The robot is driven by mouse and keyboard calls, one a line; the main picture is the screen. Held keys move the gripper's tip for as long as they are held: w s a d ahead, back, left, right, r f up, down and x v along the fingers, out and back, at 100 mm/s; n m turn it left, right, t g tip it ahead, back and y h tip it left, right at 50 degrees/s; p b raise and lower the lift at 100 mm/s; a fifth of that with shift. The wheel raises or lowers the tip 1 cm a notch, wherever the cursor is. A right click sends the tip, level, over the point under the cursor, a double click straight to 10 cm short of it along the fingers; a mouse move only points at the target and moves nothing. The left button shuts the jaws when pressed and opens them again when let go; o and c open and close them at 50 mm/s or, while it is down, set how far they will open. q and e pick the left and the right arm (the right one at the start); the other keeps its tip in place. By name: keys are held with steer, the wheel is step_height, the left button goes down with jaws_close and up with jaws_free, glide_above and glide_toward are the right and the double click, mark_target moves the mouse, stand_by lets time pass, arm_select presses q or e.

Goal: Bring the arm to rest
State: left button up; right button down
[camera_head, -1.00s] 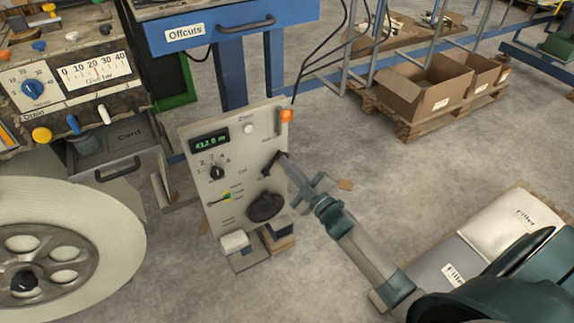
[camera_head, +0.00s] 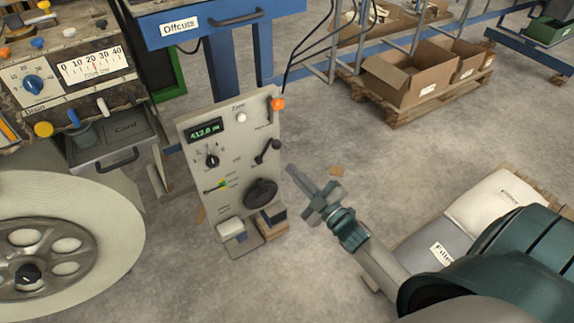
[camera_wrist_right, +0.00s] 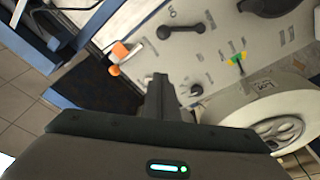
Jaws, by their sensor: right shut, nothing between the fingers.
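My right gripper (camera_head: 290,170) is shut and empty. In the head view it hangs just right of the grey control panel (camera_head: 222,202), apart from it, with its arm coming from the lower right. The panel carries a black lever (camera_head: 268,152), a dark round knob (camera_head: 260,193), a small selector knob (camera_head: 212,160) and an orange-tipped switch (camera_head: 278,104). In the right wrist view the shut fingers (camera_wrist_right: 160,82) point towards the panel, and the black lever (camera_wrist_right: 181,29) and orange switch (camera_wrist_right: 120,50) show beyond them. My left gripper is not in view.
A large pale roll (camera_head: 70,250) stands at the left below a gauge panel (camera_head: 98,68). A blue Offcuts drawer (camera_head: 215,28) is behind. Cardboard boxes (camera_head: 405,80) sit on a pallet at the back right.

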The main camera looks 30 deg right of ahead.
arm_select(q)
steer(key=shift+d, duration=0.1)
arm_select(e)
steer(key=shift+s+d, duration=0.1)
steer(key=shift+s, duration=0.2)
steer(key=shift+f, duration=0.2)
